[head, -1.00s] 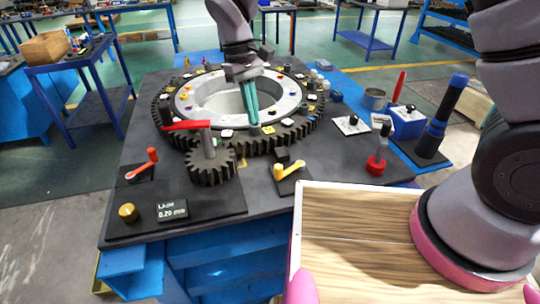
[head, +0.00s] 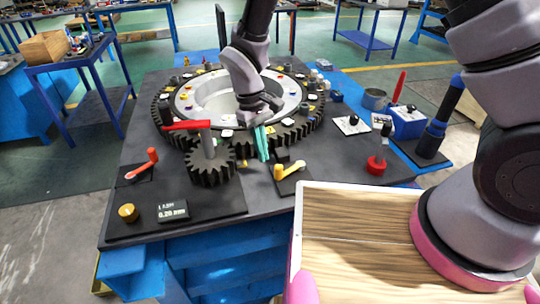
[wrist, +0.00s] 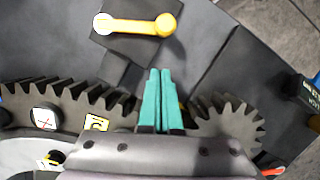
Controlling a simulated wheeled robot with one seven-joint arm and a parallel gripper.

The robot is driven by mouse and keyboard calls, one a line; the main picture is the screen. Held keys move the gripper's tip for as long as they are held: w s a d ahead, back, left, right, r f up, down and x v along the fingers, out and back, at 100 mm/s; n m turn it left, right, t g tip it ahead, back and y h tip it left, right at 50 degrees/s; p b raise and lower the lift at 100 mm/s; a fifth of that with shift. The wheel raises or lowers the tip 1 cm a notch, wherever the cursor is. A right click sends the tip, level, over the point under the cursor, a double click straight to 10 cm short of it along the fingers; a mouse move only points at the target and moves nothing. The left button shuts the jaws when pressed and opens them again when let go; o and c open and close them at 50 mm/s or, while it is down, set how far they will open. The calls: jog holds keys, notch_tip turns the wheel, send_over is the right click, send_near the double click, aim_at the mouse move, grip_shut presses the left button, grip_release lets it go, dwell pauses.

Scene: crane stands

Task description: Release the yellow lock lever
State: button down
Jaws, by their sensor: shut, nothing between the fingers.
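The yellow lock lever (head: 290,171) lies on a small black plate at the front of the table, right of the small gear. In the wrist view the yellow lever (wrist: 140,25) lies across the upper part, its rounded knob end to the right and a pale cap at its left end. My gripper (head: 262,157) has teal fingers pointing down, just behind and left of the lever. In the wrist view the fingers of my gripper (wrist: 161,76) are together and empty, apart from the lever.
The large ring gear (head: 300,128) is behind, and the small gear (head: 211,168) with a red-handled post (head: 190,125) is to the left.

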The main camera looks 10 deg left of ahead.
jog(key=shift+s+d+r, duration=0.2)
jog(key=shift+s+d, duration=0.9)
jog(key=shift+d, duration=0.05)
